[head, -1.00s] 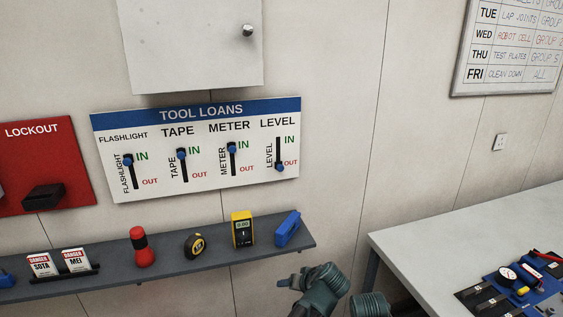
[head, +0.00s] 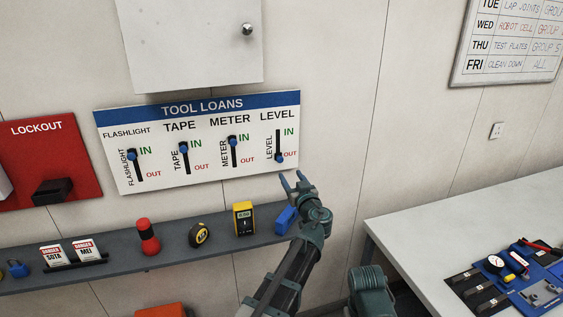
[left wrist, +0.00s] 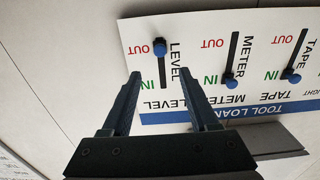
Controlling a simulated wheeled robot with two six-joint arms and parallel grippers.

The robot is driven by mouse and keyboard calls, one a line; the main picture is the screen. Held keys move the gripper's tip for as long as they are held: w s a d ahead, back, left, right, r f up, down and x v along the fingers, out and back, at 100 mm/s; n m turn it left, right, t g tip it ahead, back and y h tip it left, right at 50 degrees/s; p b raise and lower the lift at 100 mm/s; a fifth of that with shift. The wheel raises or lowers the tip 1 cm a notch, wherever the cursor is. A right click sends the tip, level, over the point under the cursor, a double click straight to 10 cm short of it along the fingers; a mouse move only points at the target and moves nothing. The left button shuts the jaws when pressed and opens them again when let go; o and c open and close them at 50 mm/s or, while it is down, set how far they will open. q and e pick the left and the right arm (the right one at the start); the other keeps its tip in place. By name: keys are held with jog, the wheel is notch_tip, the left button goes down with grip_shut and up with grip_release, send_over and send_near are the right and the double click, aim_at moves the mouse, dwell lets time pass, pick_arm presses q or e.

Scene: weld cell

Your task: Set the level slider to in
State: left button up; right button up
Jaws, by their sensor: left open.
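The white tool loans board (head: 200,175) hangs on the wall. Its level slider (head: 279,158) is a blue knob at the bottom of a vertical black slot, beside the red OUT label. The green IN label is by the slot's top. In the left wrist view the board appears upside down, with the level slider (left wrist: 159,48) ahead of the gap between my fingers. My left gripper (head: 291,176) is open and empty, just below and right of the knob in the head view and apart from it. My left gripper also shows in the wrist view (left wrist: 161,75).
The flashlight (head: 132,155), tape (head: 183,148) and meter (head: 233,140) sliders are up by IN. Below is a grey shelf (head: 190,255) with a red flashlight, tape measure, yellow meter (head: 243,218) and blue level (head: 286,219). A workbench (head: 430,230) stands at right.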

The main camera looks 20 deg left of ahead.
aim_at(280, 160)
pick_arm(q)
jog(key=x, duration=1.1)
jog(key=shift+a, duration=0.1)
grip_shut()
dwell(1.1)
